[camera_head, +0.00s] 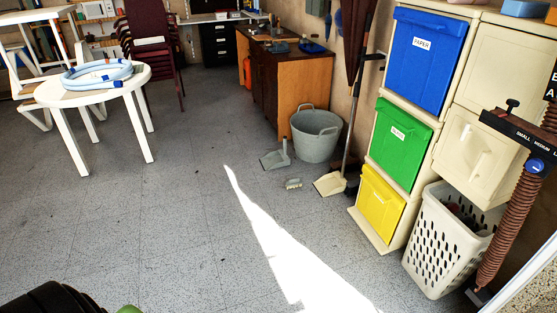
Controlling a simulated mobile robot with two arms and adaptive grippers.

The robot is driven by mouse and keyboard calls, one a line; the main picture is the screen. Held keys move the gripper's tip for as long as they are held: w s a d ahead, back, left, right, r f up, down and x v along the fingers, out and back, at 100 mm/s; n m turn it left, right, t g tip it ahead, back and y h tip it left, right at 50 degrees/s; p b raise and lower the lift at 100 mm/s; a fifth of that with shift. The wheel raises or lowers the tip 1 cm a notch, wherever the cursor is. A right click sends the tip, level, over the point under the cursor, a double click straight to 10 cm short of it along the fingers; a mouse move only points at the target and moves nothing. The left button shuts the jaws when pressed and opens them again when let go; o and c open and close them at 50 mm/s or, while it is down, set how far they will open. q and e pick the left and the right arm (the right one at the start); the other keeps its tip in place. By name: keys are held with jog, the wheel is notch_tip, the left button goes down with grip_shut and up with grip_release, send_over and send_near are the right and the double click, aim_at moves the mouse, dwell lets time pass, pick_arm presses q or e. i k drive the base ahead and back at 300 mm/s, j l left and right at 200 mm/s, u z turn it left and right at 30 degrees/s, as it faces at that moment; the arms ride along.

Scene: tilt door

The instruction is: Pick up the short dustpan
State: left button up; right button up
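A small grey dustpan (275,158) with a short upright handle sits on the floor, just left of a grey metal bucket (316,134). A second, cream dustpan (329,184) lies on the floor to its right, beside a long upright handle. A small pale brush (293,184) lies on the floor between and in front of them. Neither of my grippers can be made out in this view. A dark rounded shape shows at the bottom left edge, too cut off to identify.
Tall cream bins with blue (425,75), green and yellow fronts stand on the right, with a white laundry basket (434,258) before them. A white round table (92,91) stands at left. A wooden cabinet (306,88) stands behind the bucket. The middle floor is clear.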

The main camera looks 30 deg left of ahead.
aim_at(280, 158)
jog(key=i+u, duration=0.4)
jog(key=i, duration=0.15)
jog(key=i+j+u, duration=0.2)
jog(key=i, duration=0.55)
jog(key=i+j+u, duration=0.2)
jog(key=i, duration=0.6)
